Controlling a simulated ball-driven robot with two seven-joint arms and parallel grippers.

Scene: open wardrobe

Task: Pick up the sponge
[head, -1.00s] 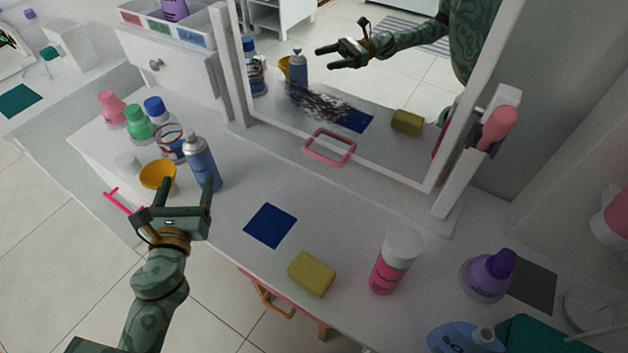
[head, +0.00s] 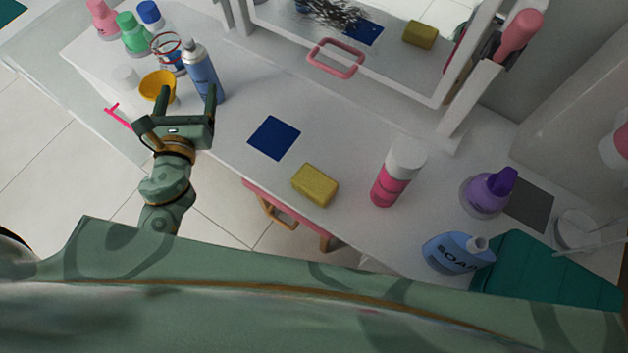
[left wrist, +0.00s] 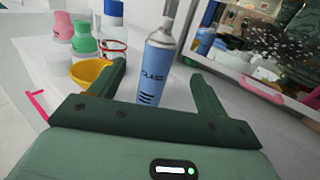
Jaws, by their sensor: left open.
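My right gripper is not in view.
A yellow bowl (head: 158,87) and several bottles stand at the left. A blue square (head: 274,138) lies left of the sponge. A pink-and-white can (head: 398,172), a purple bottle (head: 489,192) and a soap bottle (head: 455,252) stand to its right. A mirror (head: 385,45) stands behind.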

